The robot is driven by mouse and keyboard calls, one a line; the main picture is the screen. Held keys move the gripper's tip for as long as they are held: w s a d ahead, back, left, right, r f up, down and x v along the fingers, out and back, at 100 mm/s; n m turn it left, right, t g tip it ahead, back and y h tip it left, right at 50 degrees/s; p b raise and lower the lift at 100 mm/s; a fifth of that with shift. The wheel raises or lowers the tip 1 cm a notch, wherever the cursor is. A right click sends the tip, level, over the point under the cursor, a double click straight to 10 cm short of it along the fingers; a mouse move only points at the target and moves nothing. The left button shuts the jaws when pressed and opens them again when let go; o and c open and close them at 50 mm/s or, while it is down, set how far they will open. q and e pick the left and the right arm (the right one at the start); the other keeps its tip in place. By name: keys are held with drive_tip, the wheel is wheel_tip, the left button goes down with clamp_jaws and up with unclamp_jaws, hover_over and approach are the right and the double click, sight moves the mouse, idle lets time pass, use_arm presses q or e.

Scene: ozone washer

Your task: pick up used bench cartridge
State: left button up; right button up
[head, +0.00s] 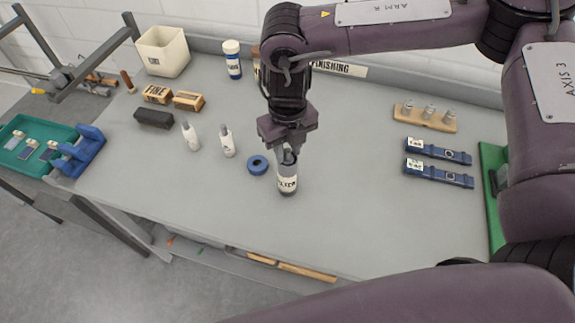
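A small upright cylinder (287,183) with a pale band of dark lettering and a dark base stands on the grey bench, near its front edge. It may be the used bench cartridge; I cannot read the label for certain. My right gripper (288,156) points straight down over it, with its fingertips at the cylinder's top. The fingers overlap the top, so I cannot tell whether they grip it. A blue ring (258,165) lies flat just left of the cylinder. My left gripper is not in view.
Two white bottles (227,141) (191,136) stand left of the ring. Labelled blocks (188,101), a cream bin (163,52) and a blue-and-white jar (232,60) are behind. Blue strips (438,173) and a wooden holder (425,116) lie right. The bench middle-right is clear.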

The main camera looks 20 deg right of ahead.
clamp_jaws()
drive_tip(key=shift+r, duration=0.15)
